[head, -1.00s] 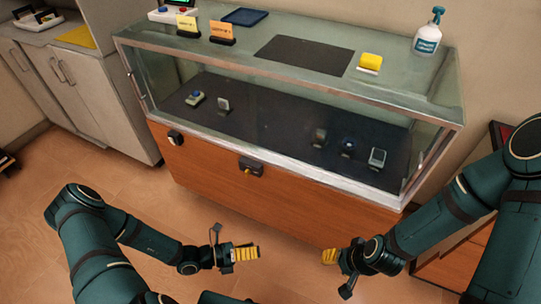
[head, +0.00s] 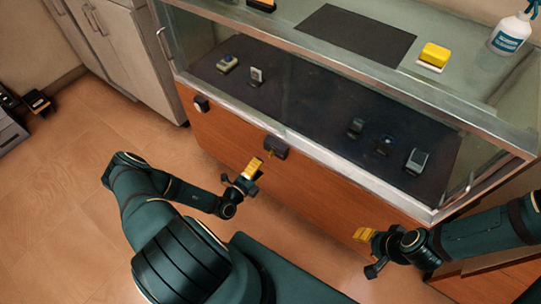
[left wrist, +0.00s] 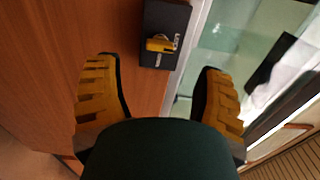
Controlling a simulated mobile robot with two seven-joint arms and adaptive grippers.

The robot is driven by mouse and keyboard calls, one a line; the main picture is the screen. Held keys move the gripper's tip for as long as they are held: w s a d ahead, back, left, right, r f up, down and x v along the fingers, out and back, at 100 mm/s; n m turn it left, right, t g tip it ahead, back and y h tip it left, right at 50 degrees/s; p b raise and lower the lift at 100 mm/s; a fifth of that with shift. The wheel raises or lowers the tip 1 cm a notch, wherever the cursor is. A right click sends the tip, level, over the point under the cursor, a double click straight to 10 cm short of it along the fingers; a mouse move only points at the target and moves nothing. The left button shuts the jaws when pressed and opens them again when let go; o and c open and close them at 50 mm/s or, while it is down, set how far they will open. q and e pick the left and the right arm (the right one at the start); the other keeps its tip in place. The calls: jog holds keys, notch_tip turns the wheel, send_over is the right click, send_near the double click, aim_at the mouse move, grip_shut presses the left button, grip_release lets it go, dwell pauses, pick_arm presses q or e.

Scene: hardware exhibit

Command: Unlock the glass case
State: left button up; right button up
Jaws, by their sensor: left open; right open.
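The glass case (head: 325,88) stands on a wooden base (head: 225,132), with several small devices on a dark mat inside. A dark lock box (head: 276,147) with a yellow key or knob is mounted on the base just below the glass. The lock box (left wrist: 165,30) also shows in the left wrist view, with the yellow piece (left wrist: 161,44) on its face. My left gripper (head: 254,169) is open and empty, just below and left of the lock box, apart from it. In the left wrist view its yellow fingers (left wrist: 158,95) are spread, the lock box beyond them. My right gripper (head: 362,235) is open near the case's lower right front.
A second small dark fitting (head: 201,103) is on the base's upper left. On the case top are a dark mat (head: 357,34), a yellow sponge-like block (head: 434,55) and a spray bottle (head: 511,33). Cabinets (head: 120,50) stand left. The floor (head: 75,180) in front is clear.

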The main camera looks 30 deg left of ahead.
aim_at(270, 158)
pick_arm(q)
jog(key=w, duration=0.4)
jog(key=w+b, duration=0.1)
jog(key=w, duration=0.2)
jog(key=shift+w+d, duration=0.1)
jog(key=shift+d, duration=0.2)
jog(key=shift+c, duration=0.2)
grip_shut()
